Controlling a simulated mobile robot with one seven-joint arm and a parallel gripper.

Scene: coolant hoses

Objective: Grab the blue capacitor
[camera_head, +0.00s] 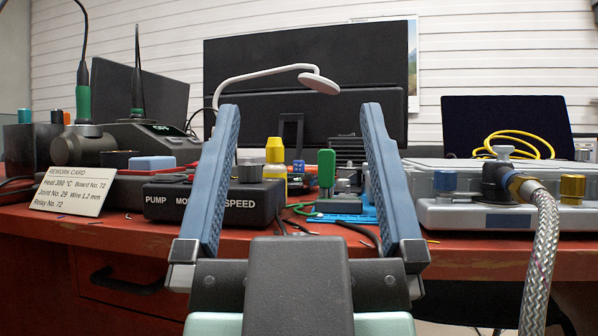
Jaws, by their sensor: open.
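My gripper (300,110) is open and empty, its two blue fingers spread wide and pointing forward over the front of the red bench. I cannot make out for sure which part is the blue capacitor. Between the fingers, beyond them, stand a green upright part (326,168) on a small dark base and a yellow-capped bottle (275,151). Small parts behind these are too tiny to tell, and the fingers hide some of the bench. A blue round part (444,181) sits on the grey unit at the right, outside the right finger.
A black control box (215,204) marked PUMP and SPEED stands behind the left finger. A braided hose (541,262) hangs from the grey unit (478,215) at right. A card (71,190) and soldering station (150,136) are left; a lamp (318,83) arches above.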

